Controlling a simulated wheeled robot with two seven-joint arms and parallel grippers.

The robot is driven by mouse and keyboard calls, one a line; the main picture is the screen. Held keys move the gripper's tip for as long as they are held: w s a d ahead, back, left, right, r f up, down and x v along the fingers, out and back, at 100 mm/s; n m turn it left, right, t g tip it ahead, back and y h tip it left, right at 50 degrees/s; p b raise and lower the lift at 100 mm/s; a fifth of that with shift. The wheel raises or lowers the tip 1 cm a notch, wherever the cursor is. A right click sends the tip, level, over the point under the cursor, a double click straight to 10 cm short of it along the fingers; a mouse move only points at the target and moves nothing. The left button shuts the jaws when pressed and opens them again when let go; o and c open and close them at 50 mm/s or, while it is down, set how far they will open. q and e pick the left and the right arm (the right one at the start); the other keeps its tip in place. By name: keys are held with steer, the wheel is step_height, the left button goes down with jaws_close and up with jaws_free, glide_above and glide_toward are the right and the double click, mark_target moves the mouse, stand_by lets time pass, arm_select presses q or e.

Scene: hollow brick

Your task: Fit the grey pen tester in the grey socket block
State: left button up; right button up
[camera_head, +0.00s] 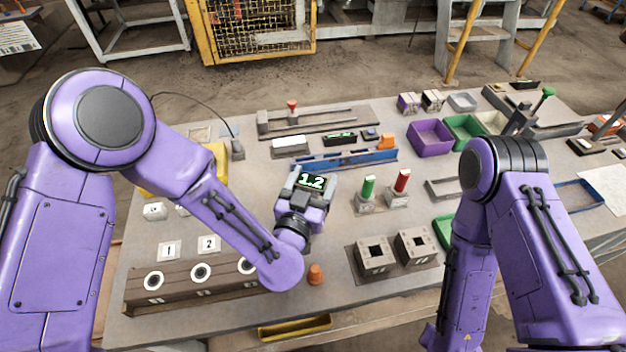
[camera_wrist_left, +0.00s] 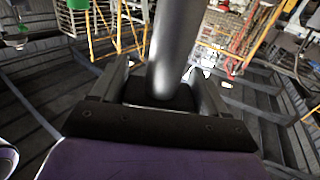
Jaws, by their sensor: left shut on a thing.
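My left gripper (camera_head: 312,184) is in the middle of the head view, above the table. In the left wrist view its two dark fingers are shut on a smooth grey cylinder (camera_wrist_left: 175,45), which I take for the grey pen tester. A dark display (camera_head: 311,181) reading "1.2" shows at the gripper in the head view. A long grey-brown block (camera_head: 190,293) with white-ringed round holes lies at the front left, apart from the gripper; I take it for the grey socket block. My left forearm partly covers its right end. My right gripper is out of view.
Number cards "1" (camera_head: 168,250) and "2" (camera_head: 208,244) lie behind the long block. An orange cone (camera_head: 315,274) stands right of it. Two square-holed blocks (camera_head: 376,259) and green and red pegs (camera_head: 369,187) stand to the right. A blue rail (camera_head: 340,160) lies behind.

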arm_select(q)
steer(key=shift+f+b, duration=1.3)
steer(key=shift+f, duration=0.15)
steer(key=o, duration=1)
steer(key=shift+s+a+f, duration=0.1)
steer(key=shift+s, duration=0.25)
steer(key=b+v, duration=0.2)
steer(key=v, duration=0.7)
steer(key=shift+s+a, duration=0.15)
steer(key=shift+s, duration=0.25)
